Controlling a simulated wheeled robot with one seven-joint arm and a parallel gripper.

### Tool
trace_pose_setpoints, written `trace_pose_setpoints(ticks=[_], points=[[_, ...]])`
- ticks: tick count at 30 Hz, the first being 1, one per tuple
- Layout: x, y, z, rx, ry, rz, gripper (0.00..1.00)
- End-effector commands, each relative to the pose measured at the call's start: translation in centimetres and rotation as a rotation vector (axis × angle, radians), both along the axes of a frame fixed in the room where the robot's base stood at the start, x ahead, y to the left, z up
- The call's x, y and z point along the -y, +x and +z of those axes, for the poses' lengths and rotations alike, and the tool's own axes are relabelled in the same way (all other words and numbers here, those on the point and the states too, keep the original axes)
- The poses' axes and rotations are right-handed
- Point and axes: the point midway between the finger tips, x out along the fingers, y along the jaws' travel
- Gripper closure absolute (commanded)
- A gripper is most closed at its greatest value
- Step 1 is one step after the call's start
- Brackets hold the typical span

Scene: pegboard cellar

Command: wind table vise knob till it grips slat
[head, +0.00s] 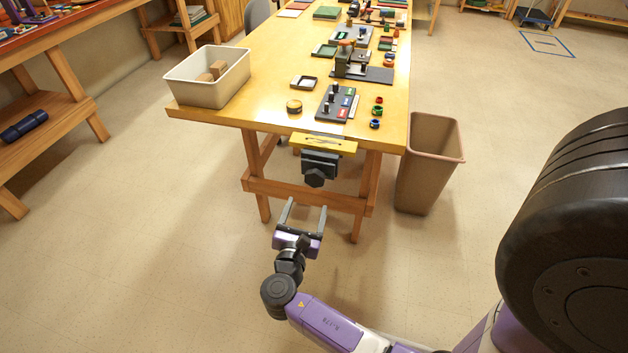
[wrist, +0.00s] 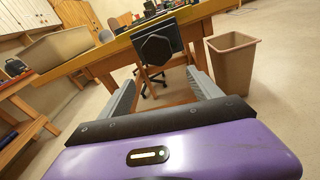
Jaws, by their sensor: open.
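The table vise (head: 319,163) is mounted on the near end of the wooden table, with its dark knob (head: 315,178) facing me. The knob shows in the wrist view (wrist: 156,49) as a dark many-sided disc, above and between my fingers. A yellow slat (head: 323,144) lies level at the top of the vise; whether the jaws touch it I cannot tell. My gripper (head: 305,208) is open and empty, below and on the near side of the knob, apart from it. It also shows in the wrist view (wrist: 163,82).
A white bin with wooden blocks (head: 240,82) stands on the table's left corner. A brown waste bin (head: 425,165) stands on the floor right of the table. Small parts and trays cover the tabletop. The floor around my arm is clear.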

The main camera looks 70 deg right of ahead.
Motion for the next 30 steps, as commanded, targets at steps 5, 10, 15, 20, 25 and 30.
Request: trace_pose_setpoints(ticks=[5, 10, 15, 20, 25, 30], points=[[1.9, 0.4, 2.3, -0.079, -0.101, -0.063, 0.27], [3.7, 0.5, 2.6, -0.086, -0.11, -0.07, 0.27], [6.4, 0.7, 2.6, -0.085, -0.109, -0.069, 0.27], [8.4, 0.9, 2.5, -0.084, -0.108, -0.065, 0.27], [9.4, 1.0, 2.5, -0.083, -0.107, -0.064, 0.27], [9.5, 1.0, 2.4, -0.083, -0.106, -0.063, 0.27]])
